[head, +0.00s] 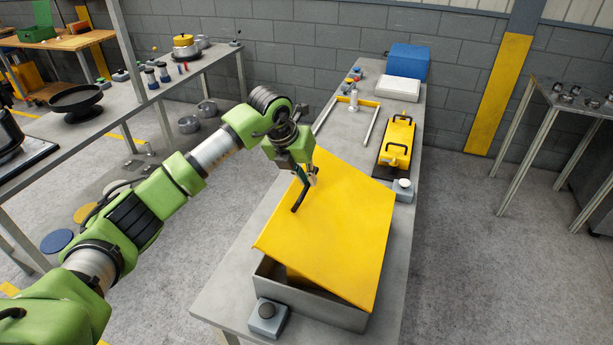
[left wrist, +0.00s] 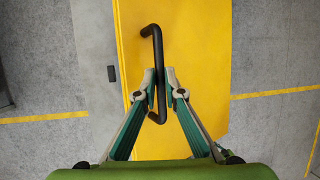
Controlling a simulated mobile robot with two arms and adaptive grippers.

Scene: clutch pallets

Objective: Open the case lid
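The case (head: 322,309) is a grey metal box on the workbench. Its yellow lid (head: 345,235) is tilted, with the left side raised off the box and a dark gap at the near end. The lid's right side stays low along the box. A black bar handle (head: 299,196) is on the lid's left part. My left gripper (head: 309,179) is at this handle. In the left wrist view, its two fingertips (left wrist: 162,88) close on either side of the handle (left wrist: 154,50), with the yellow lid (left wrist: 195,60) behind. My right gripper is not in view.
A small grey box with a dark button (head: 267,311) stands at the bench's near corner. Behind the case are a light button box (head: 402,190), a yellow block with black handles (head: 396,140) and a U-shaped metal frame (head: 371,126). Another bench (head: 150,92) stands left.

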